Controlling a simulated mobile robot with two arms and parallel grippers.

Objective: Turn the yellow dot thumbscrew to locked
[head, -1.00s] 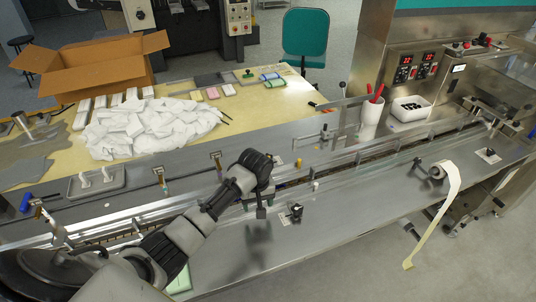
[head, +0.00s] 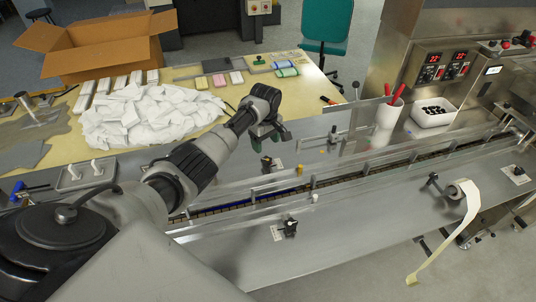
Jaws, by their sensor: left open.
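My left gripper (head: 271,142) is open and pointing down above the far side of the conveyor rails. Just below its fingers is a dark knob on a small pale plate (head: 277,163), partly hidden by the gripper. I cannot tell whether they touch. A small yellow piece (head: 299,170) stands on the rail to the right of the gripper. A small yellow-orange spot (head: 322,152) lies further right on the deck. I cannot tell which of these marks the yellow dot thumbscrew, nor its turned position. My right gripper is not in view.
Another black knob on a plate (head: 290,228) sits on the near deck, and one more (head: 517,171) at the far right. A white cup (head: 388,122) with red handles stands behind the rails. A tape roll (head: 462,190) hangs at right. A pile of white packets (head: 150,120) lies at left.

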